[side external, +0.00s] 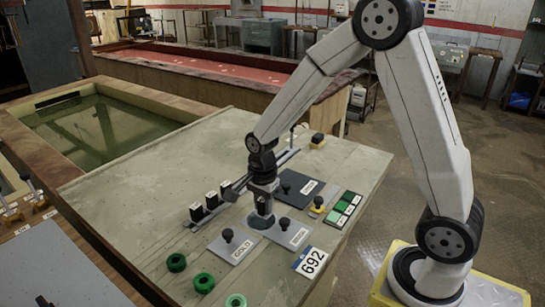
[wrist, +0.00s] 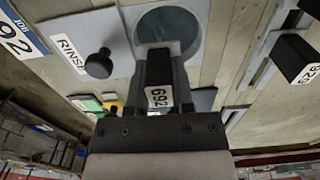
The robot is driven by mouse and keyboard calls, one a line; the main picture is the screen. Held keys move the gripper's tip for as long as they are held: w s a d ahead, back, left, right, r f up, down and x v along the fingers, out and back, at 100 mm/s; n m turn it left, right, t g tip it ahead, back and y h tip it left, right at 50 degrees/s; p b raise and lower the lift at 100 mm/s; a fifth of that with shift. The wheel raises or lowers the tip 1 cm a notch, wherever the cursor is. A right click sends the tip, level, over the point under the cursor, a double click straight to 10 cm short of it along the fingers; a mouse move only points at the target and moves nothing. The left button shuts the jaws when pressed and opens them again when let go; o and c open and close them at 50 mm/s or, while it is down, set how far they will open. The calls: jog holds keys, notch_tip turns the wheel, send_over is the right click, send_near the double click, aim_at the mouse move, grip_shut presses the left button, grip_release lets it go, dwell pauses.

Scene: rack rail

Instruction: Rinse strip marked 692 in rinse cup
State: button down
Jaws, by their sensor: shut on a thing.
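My gripper (side external: 263,188) points down over the work board. It is shut on the black strip marked 692, whose label (wrist: 157,97) shows between the fingers in the wrist view. The strip's far end lies over the round dark opening of the rinse cup (wrist: 182,22). In the side view the cup (side external: 254,222) is partly hidden behind the strip and gripper. I cannot tell whether the strip's tip is inside the cup or just above it. The grey RINSE plate (side external: 297,238) with a black knob (side external: 283,224) is beside the cup; the knob also shows in the wrist view (wrist: 98,64).
A rail with several black strips (side external: 211,200) stands left of my gripper. A GOLD plate (side external: 231,249) with a knob, a dark labelled plate (side external: 299,187), green colour swatches (side external: 344,208), green rings (side external: 203,282) and a 692 card (side external: 310,262) lie around. The board's left part is clear.

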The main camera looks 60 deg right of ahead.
jog(key=shift+w, duration=1.05)
jog(key=shift+r, duration=0.15)
dwell(1.5)
jog(key=shift+s+r, duration=0.2)
jog(key=shift+r, duration=1.5)
jog(key=shift+s+r, duration=0.2)
jog(key=shift+r, duration=1.45)
jog(key=shift+s+r, duration=0.2)
jog(key=shift+r, duration=1.5)
